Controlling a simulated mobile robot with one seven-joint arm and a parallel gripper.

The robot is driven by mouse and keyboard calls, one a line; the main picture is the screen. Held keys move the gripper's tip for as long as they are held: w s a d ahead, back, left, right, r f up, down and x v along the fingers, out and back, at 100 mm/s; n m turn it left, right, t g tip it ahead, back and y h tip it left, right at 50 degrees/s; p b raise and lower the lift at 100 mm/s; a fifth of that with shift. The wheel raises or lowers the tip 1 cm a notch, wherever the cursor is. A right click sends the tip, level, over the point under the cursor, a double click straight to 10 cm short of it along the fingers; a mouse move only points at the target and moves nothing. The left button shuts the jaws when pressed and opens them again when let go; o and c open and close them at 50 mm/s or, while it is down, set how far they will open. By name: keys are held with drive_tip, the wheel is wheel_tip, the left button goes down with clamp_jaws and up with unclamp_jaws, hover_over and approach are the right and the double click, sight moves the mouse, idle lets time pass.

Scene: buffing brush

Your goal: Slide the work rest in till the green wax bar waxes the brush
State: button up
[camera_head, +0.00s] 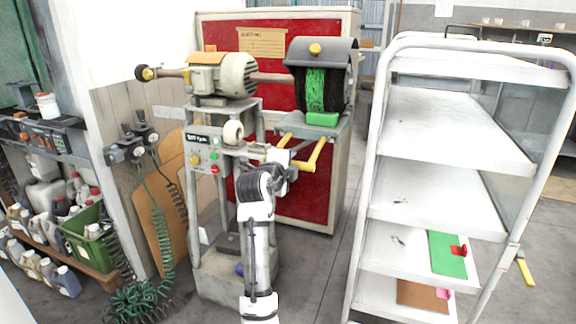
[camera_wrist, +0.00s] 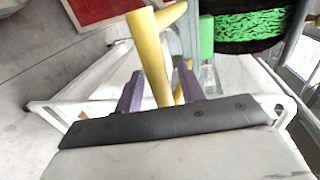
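The buffing brush (camera_head: 348,88) is a dark wheel with a bright green band under a grey hood. The green wax bar (camera_head: 322,119) lies on the grey work rest (camera_head: 325,132) just below the brush. In the head view its top edge meets the brush's lower edge; I cannot tell if they touch. The wax bar also shows beside the brush in the wrist view (camera_wrist: 207,38). A yellow handle (camera_head: 317,154) juts out from the rest. My gripper (camera_wrist: 160,85) has its purple fingers on both sides of the yellow handle (camera_wrist: 150,55) and appears shut on it.
The motor (camera_head: 228,75) and metal stand (camera_head: 215,265) are left of the brush. A white shelf cart (camera_head: 440,120) stands close on the right. A red-panelled cabinet (camera_head: 275,40) is behind. Coiled hoses and bottles line the left wall. Some floor between stand and cart is clear.

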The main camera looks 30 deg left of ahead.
drive_tip(key=b+v, duration=0.2)
drive_tip(key=v, duration=1.1)
drive_tip(key=shift+s+b, duration=0.35)
drive_tip(key=shift+s, duration=0.05)
drive_tip(key=shift+r, duration=0.2)
